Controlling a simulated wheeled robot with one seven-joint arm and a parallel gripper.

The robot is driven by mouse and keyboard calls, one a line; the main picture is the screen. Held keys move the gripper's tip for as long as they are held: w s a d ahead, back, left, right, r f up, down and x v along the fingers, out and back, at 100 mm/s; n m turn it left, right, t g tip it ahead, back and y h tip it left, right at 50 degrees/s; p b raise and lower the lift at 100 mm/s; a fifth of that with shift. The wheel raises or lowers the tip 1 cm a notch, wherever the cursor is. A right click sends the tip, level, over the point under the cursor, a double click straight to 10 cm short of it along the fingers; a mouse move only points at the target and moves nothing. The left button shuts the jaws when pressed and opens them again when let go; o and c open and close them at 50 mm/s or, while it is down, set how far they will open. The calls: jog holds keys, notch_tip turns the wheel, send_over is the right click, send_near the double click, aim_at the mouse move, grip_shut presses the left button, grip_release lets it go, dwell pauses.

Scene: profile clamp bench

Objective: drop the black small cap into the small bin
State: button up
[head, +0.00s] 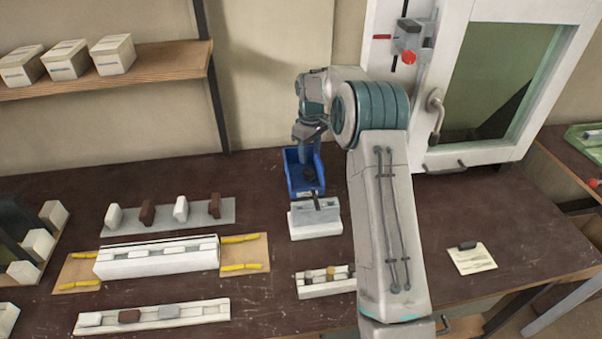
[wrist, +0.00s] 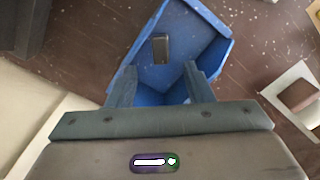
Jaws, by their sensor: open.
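The small bin is a blue open box (head: 292,178) on the bench in the head view, behind a grey-and-white fixture. In the wrist view the blue bin (wrist: 205,42) lies below and beyond my fingers. A small black cap (wrist: 160,48) shows inside the bin's outline, apart from both fingers; I cannot tell whether it rests on the bin floor. My gripper (wrist: 159,82) is open, with a finger on each side and nothing between them. In the head view my gripper is above the bin, its fingertips hard to make out.
The grey-and-white fixture (head: 315,218) stands just in front of the bin. A white rail with small caps (head: 312,290) is nearer. Rails with white and brown blocks (head: 163,262) fill the left bench.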

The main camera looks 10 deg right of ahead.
notch_tip(320, 180, up, 13)
jog(key=shift+b, duration=0.45)
jog(key=s+r+m+t, duration=0.1)
jog(key=s+r+m, duration=0.15)
jog(key=s, duration=0.75)
jog(key=s+r+m+t, duration=0.1)
jog(key=s+r, duration=0.3)
jog(key=s, duration=0.6)
jog(key=s+f+m, duration=0.2)
jog(key=s+f, duration=0.1)
jog(key=s, duration=0.7)
jog(key=s+f+m+t, duration=0.1)
jog(key=s+f, duration=0.3)
jog(key=s, duration=0.6)
jog(key=shift+f+m, duration=0.2)
jog(key=shift+m, duration=0.55)
